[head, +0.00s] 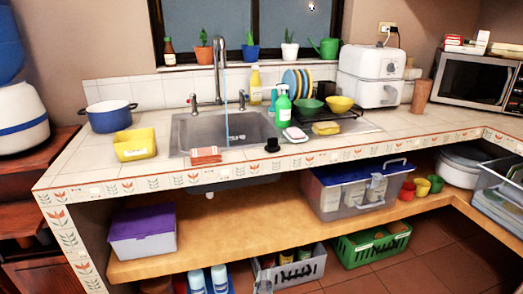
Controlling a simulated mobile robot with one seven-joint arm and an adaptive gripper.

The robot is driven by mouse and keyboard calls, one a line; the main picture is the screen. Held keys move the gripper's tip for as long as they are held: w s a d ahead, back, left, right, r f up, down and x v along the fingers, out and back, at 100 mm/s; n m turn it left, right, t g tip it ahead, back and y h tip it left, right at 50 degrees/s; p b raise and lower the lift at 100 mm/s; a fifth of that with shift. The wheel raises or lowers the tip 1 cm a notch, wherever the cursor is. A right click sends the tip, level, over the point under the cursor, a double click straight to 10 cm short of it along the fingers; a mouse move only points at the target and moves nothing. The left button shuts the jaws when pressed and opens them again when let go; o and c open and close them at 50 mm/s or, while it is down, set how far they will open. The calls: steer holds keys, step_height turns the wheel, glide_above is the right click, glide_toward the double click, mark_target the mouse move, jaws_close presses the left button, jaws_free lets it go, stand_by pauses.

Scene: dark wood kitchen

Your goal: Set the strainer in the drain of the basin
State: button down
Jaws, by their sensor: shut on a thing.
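The basin (188,133) is a steel sink set in the tiled counter below the tall faucet (217,72). A thin bluish stream, which looks like running water, drops from the spout into it. The drain is not clearly visible. A small black round object with a raised top (272,145) sits on the counter's front strip, just in front of the basin. It looks like a plug, and I cannot tell whether it is the strainer. No other strainer is clearly visible. My gripper is not in this view.
Green soap bottle (283,109), yellow sponge (326,128), bowls and plates stand to the right. A blue pot (109,117) is far left. The counter's front right is clear.

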steer(key=s+f+y, duration=0.1)
steer(key=s+f, duration=0.3)
steer(key=f, duration=0.2)
steer(key=shift+s+a+n, duration=0.25)
steer(key=shift+s+n, duration=0.05)
steer(key=shift+a, duration=0.25)
